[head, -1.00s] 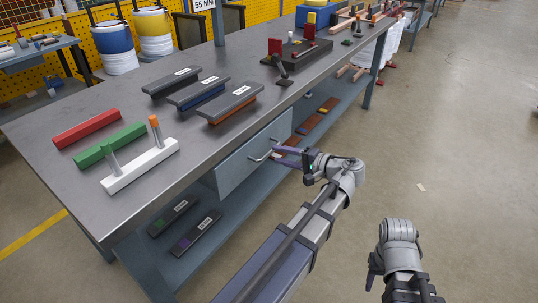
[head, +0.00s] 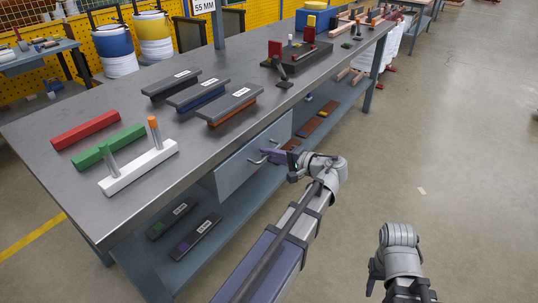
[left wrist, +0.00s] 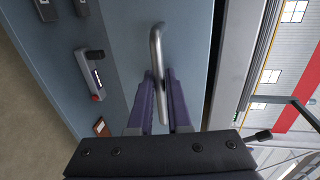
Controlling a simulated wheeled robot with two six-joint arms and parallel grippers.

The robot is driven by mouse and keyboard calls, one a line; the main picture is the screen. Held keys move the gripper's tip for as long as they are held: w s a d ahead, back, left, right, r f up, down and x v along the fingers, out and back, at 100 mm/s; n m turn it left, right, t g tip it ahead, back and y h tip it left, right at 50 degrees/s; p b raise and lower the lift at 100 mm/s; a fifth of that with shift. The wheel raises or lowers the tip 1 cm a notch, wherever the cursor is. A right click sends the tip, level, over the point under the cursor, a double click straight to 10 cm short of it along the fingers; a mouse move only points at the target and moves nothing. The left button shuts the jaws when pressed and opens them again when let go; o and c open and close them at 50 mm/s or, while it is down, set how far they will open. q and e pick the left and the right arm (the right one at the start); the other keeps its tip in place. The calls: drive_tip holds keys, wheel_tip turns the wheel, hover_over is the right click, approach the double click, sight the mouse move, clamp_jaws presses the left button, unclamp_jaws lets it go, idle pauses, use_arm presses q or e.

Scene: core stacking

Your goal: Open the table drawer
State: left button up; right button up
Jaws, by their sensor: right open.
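The table drawer (head: 240,172) is a grey-blue front below the worktop, and it looks closed. Its silver bar handle (left wrist: 156,50) runs upright in the left wrist view. My left gripper (head: 272,155) is at the handle in the head view. In the left wrist view its two purple fingers (left wrist: 161,90) lie close on either side of the bar, with little or no gap, and appear shut on it. My right gripper (head: 372,284) hangs over the floor at lower right, away from the table; it is open and empty, its fingers only partly visible.
The grey worktop (head: 70,185) holds red, green and white blocks, several labelled dark bars and a dark fixture (head: 296,59). A lower shelf (head: 255,200) carries more bars.

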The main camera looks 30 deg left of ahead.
use_arm(q)
clamp_jaws()
idle(1.1)
